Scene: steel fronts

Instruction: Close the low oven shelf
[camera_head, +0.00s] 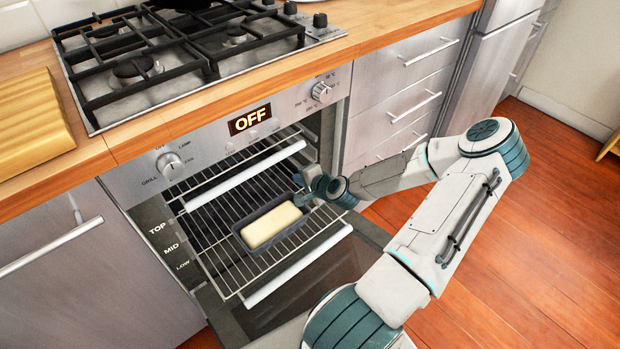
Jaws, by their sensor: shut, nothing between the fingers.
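The oven's door (325,281) is folded down. A wire shelf with a white front bar (298,266) is drawn out over the door, and its left side lies near the LOW label (183,266). A dark loaf tin with a pale yellow loaf (272,226) rests on the wire rack. Another white bar (245,175) sits further in. My gripper (303,199) is shut and empty beside the tin's right end, at the oven's right side. Its fingertips are small and partly hidden, so I cannot tell whether it touches the tin or rack.
The control panel above has two knobs and an OFF display (250,119). A gas hob (180,55) and a cutting board (30,120) are on the wooden worktop. Closed steel drawers (405,95) stand right of the oven. The wooden floor (540,230) at right is clear.

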